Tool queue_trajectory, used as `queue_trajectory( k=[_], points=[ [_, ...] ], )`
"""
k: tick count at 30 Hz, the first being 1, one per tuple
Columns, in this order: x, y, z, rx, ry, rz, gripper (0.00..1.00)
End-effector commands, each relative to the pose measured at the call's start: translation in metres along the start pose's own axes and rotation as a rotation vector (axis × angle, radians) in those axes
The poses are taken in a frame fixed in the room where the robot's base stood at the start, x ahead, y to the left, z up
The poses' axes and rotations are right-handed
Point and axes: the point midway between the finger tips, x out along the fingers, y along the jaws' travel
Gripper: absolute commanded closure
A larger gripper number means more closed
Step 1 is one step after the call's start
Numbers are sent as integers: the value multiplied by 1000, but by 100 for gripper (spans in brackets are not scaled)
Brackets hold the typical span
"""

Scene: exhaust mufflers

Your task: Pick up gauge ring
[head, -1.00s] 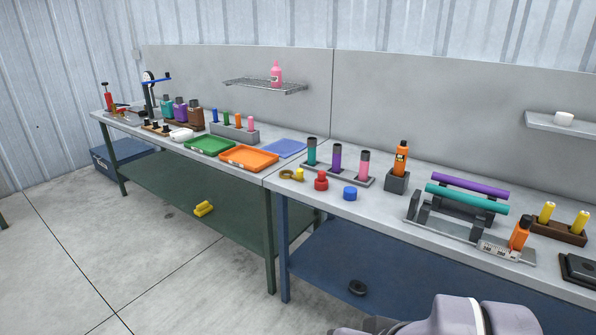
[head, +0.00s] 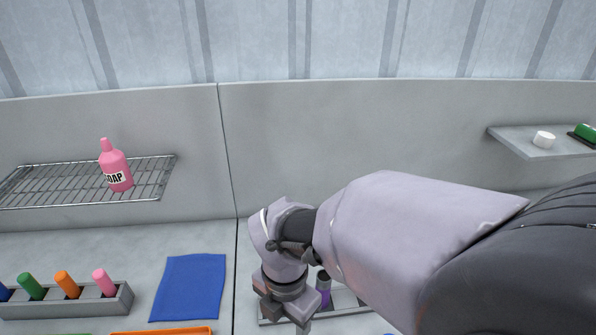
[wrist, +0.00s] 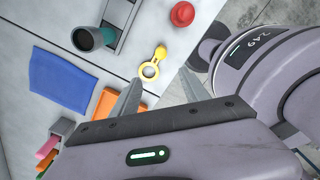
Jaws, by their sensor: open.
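The gauge ring (wrist: 155,63), a yellow ring with a short neck and a rounded end, lies flat on the grey bench top in the wrist view. My gripper (wrist: 160,87) is open and empty, its two fingers pointing toward the ring. The ring lies just beyond the fingertips and apart from them, not between the fingers. In the head view my gripper (head: 288,308) hangs over the bench at the bottom middle. The ring does not show in the head view.
A blue cloth (wrist: 62,80) and an orange tray (wrist: 104,103) lie nearby. A wire shelf holds a pink soap bottle (head: 115,168).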

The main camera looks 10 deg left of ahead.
Motion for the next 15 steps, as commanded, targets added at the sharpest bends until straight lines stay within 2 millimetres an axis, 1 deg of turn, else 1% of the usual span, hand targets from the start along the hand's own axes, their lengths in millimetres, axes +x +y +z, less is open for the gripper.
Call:
queue_trajectory(
  k=[2, 5, 6, 9, 10, 12, 15],
  points=[
    [9, 1, -1, -31, 1, -6, 46],
    [38, 1, -1, -33, 2, -7, 46],
    [52, 1, -1, -32, 2, -7, 46],
    [84, 1, -1, -31, 2, -8, 46],
    [92, 1, -1, -30, 2, -7, 46],
    [108, 1, -1, -29, 2, -6, 46],
    [121, 1, -1, -29, 1, -5, 46]
  ],
)
